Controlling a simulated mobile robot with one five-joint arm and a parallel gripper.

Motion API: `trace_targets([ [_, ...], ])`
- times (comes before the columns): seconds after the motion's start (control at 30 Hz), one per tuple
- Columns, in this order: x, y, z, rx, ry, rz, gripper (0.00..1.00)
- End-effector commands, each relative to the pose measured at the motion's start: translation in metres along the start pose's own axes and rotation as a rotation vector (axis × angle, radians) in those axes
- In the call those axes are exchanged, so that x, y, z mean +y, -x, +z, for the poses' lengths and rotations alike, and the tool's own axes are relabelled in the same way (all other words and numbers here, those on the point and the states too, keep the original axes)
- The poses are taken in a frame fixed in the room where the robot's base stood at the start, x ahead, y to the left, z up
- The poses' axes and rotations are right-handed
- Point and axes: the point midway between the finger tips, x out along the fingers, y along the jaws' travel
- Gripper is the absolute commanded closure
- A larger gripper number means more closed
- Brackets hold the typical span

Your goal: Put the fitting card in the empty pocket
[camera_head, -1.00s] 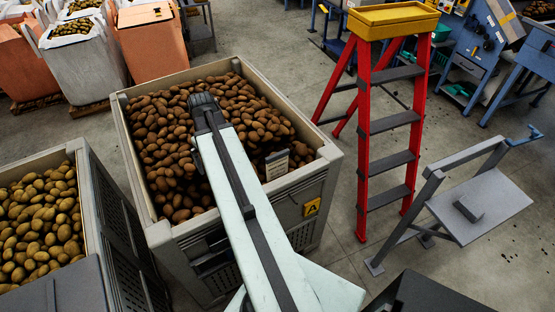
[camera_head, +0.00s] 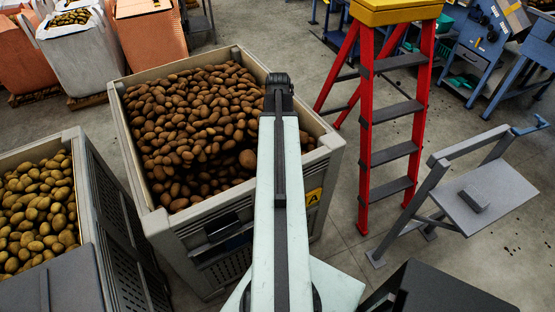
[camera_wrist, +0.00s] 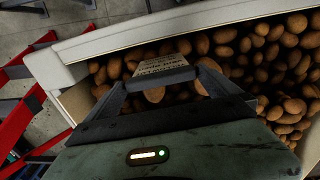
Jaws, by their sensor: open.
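A small card with printed lines (camera_wrist: 163,65) stands at the fingertips of my gripper (camera_wrist: 163,77) in the wrist view, close to the potatoes. My gripper is open, with one finger on each side of the card; whether they touch it cannot be told. The print is too small to read. In the head view my arm hides the card and the fingertips. The large potato bin (camera_head: 133,133) carries a yellow label marked A (camera_head: 313,197) on its near side. A dark holder (camera_head: 222,228) also sits on that side; whether it holds anything cannot be told.
A second potato bin (camera_head: 84,190) stands at the left. A red ladder with a yellow top (camera_head: 367,130) and a grey stand (camera_head: 490,200) are at the right. The bin's pale rim (camera_wrist: 95,42) runs close past my gripper. Floor between bin and ladder is clear.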

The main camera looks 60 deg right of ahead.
Motion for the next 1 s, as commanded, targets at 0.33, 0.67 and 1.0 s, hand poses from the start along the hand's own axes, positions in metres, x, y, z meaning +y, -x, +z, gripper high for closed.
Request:
trace_targets([
  [0.33,-0.001,-0.028,0.001,0.000,-0.001,0.000,0.00],
  [0.67,-0.001,-0.056,0.001,-0.001,-0.001,0.000,0.00],
  [1.0,-0.001,-0.055,0.001,0.000,-0.002,0.000,0.53],
])
